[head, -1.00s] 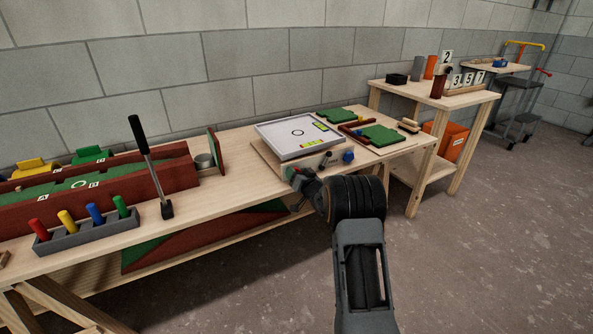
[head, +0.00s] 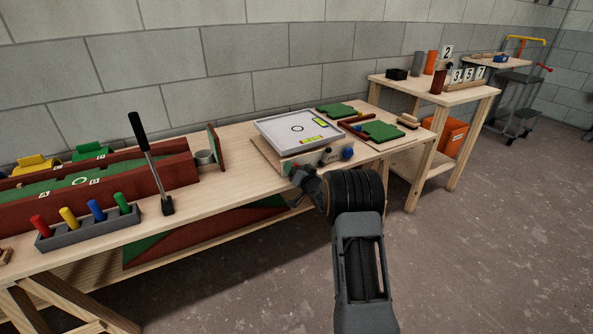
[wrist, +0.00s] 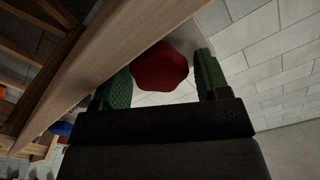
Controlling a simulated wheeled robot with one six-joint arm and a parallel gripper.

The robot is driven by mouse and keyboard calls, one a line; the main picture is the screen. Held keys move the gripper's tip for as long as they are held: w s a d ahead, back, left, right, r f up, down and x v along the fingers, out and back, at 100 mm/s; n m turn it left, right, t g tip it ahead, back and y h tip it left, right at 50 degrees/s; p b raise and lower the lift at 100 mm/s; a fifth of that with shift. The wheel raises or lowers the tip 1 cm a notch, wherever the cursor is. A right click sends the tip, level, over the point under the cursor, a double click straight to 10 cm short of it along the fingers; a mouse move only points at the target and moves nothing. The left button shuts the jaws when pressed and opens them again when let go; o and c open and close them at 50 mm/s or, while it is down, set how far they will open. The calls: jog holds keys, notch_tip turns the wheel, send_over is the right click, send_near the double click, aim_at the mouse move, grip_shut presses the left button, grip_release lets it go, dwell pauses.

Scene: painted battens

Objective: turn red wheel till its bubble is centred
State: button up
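The red wheel (wrist: 160,68) shows between the two green-padded fingers of my gripper (wrist: 160,82) in the wrist view. The fingers stand apart; a gap shows between the wheel and the right finger, and the left finger is close beside it. Whether it touches is unclear. In the head view my gripper (head: 300,174) is at the front left of the white tilting board (head: 275,132), and hides most of the red wheel. Two yellow-green vials, one at the right (head: 321,122) and one at the front (head: 313,139), lie on the board. Their bubbles are too small to judge.
A blue wheel (head: 347,154) is on the same front side, right of my gripper. Green pieces (head: 382,131) lie to the right. A black lever (head: 150,160) and a peg rack (head: 88,225) stand to the left. The bench edge runs close by my gripper.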

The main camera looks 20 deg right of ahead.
jog(key=shift+o, duration=0.4)
jog(key=shift+f, duration=0.1)
jog(key=n+b, duration=0.3)
jog(key=shift+a+f+n+b, duration=0.1)
jog(key=shift+f+n+b, duration=0.1)
jog(key=shift+n+b, duration=0.1)
jog(key=n+b, duration=0.4)
jog(key=b, duration=0.1)
jog(key=shift+a+f+n, duration=0.1)
jog(key=shift+f+n, duration=0.05)
jog(key=shift+n, duration=0.25)
jog(key=s+d+r+n+p, duration=0.15)
jog(key=s+p, duration=0.25)
jog(key=s, duration=0.9)
jog(key=s+a+r+m+g+h+p, duration=0.1)
jog(key=s+a+r+g+p, duration=0.1)
jog(key=r+p, duration=0.4)
jog(key=s+a+r+m+g+h+p, duration=0.2)
jog(key=s+r+g+p, duration=0.1)
jog(key=s+r+p, duration=0.2)
jog(key=s+a+r+m+g+h+p, duration=0.1)
jog(key=s+a+r+g+p, duration=0.1)
jog(key=r+p, duration=0.6)
jog(key=shift+s+a+r+m+g, duration=0.4)
jog(key=shift+s+a+r, duration=0.2)
jog(key=shift+s+r, duration=0.45)
